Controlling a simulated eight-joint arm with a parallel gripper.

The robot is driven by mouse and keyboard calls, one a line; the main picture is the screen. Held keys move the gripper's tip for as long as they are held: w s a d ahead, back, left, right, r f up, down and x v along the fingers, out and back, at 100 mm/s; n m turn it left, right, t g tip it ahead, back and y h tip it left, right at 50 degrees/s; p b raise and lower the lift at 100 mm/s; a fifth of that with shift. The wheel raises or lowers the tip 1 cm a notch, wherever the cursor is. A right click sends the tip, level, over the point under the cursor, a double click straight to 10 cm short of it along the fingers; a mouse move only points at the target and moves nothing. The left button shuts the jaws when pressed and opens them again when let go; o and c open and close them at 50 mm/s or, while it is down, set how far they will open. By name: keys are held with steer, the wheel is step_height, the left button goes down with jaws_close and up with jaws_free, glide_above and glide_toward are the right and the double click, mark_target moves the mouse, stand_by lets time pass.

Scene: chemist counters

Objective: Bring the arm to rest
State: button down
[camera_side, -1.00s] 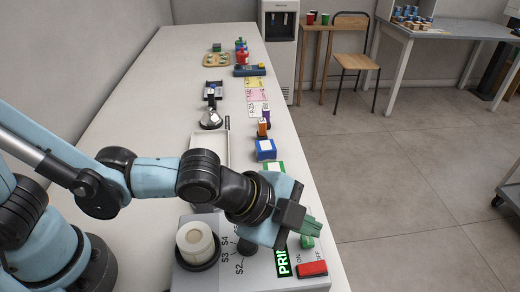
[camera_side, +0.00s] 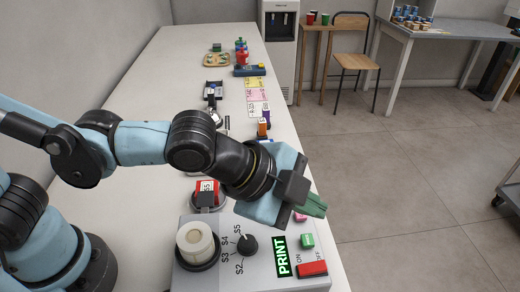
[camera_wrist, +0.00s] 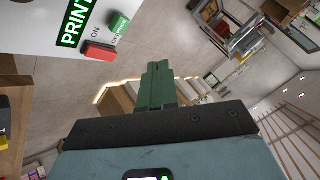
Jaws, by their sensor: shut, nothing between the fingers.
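My gripper (camera_side: 314,206) is shut and empty, its green fingers pressed together. In the side view it hangs in the air over the front right of the counter (camera_side: 185,72), just behind the printing device (camera_side: 207,272), tilted toward the right. In the wrist view the shut fingers of my gripper (camera_wrist: 157,72) point up the picture, with floor and furniture beyond them. My forearm and wrist hide part of the counter's middle.
The device has a dark knob (camera_side: 247,244), a green button (camera_side: 307,240), a red switch (camera_side: 312,268) and a white roll (camera_side: 196,244). A red item (camera_side: 206,192) stands behind it. A chair (camera_side: 354,58) and a water dispenser (camera_side: 280,45) stand farther back.

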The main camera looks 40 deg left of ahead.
steer(key=a+f+n+y, duration=0.1)
steer(key=a+n+y, duration=0.4)
steer(key=a+n, duration=1.1)
steer(key=a, duration=1.3)
steer(key=shift+s+n+y, duration=0.25)
steer(key=shift+n+y, duration=0.15)
